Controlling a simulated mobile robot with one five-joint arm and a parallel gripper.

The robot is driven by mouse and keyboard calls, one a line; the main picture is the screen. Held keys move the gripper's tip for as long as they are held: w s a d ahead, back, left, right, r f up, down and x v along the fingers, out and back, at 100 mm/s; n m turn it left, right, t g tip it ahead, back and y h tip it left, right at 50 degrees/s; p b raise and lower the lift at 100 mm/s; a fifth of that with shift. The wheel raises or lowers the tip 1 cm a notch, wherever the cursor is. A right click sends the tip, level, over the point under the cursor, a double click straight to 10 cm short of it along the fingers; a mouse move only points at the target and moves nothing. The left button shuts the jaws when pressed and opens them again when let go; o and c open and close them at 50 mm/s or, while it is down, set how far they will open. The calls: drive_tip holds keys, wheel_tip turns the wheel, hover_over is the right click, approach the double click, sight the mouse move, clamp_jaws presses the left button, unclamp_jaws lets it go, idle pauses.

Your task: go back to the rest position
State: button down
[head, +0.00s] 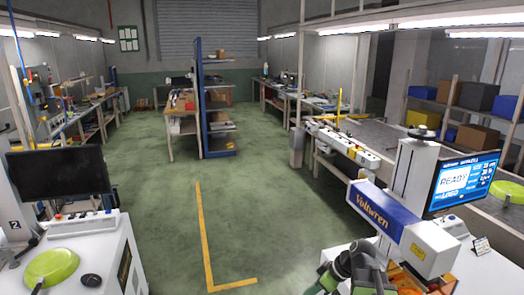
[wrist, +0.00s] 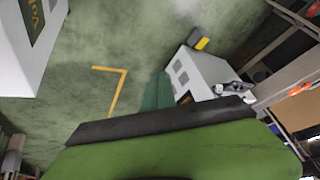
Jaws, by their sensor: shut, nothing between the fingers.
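My gripper (wrist: 156,88) shows in the wrist view as two narrow dark green fingers side by side, shut with nothing between them. They stick out past a broad green part with a black edge that fills the bottom of that view. Beyond the fingertips is the green floor, well apart from them. In the head view, grey and green parts of my arm (head: 358,270) show at the bottom right, in front of the white machine labelled Volowren (head: 385,212). The fingertips cannot be made out there.
A lit screen (head: 462,182) reads READY at right. Another lime green piece (head: 508,190) lies at the right edge. The middle floor (head: 160,200) is clear.

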drive_tip(key=s+a+f+m+g+h, duration=0.2)
drive_tip(key=s+a+f+m+h, duration=0.15)
drive_tip(key=a, duration=0.35)
drive_tip(key=s+d+m+h, duration=0.1)
drive_tip(key=d+m+h, duration=0.1)
drive_tip(key=d+m, duration=0.4)
drive_tip(key=shift+s+m, duration=0.35)
drive_tip(key=shift+s, duration=0.05)
drive_tip(key=shift+h, duration=0.25)
